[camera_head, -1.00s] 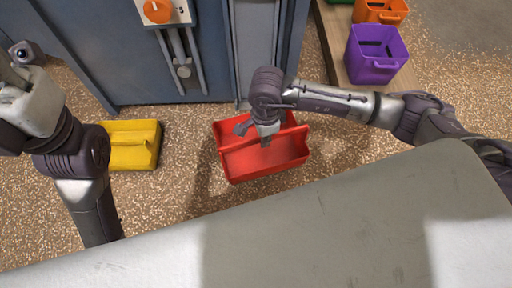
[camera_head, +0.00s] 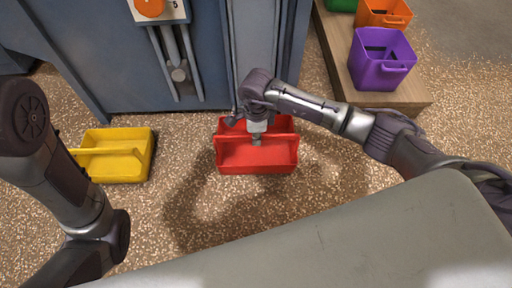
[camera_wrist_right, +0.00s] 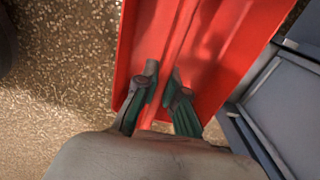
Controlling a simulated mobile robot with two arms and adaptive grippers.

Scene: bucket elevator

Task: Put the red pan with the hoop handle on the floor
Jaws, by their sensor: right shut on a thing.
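The red pan with the hoop handle (camera_head: 257,158) is in front of the blue machine in the head view. My right gripper (camera_head: 256,138) reaches over it from above. In the right wrist view, the two fingers (camera_wrist_right: 163,82) close around the pan's red handle bar, with the red pan (camera_wrist_right: 215,50) behind. The pan looks about level. A dark shadow lies on the floor (camera_head: 330,165) to its left and below. I cannot tell whether the pan touches the floor. My left arm shows at the left, but its gripper is out of the head view.
A yellow pan (camera_head: 118,165) stands on the floor at the left. The blue machine (camera_head: 100,60) rises behind. Purple (camera_head: 382,72) and orange (camera_head: 383,13) bins stand on a wooden platform (camera_head: 410,98) at the right.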

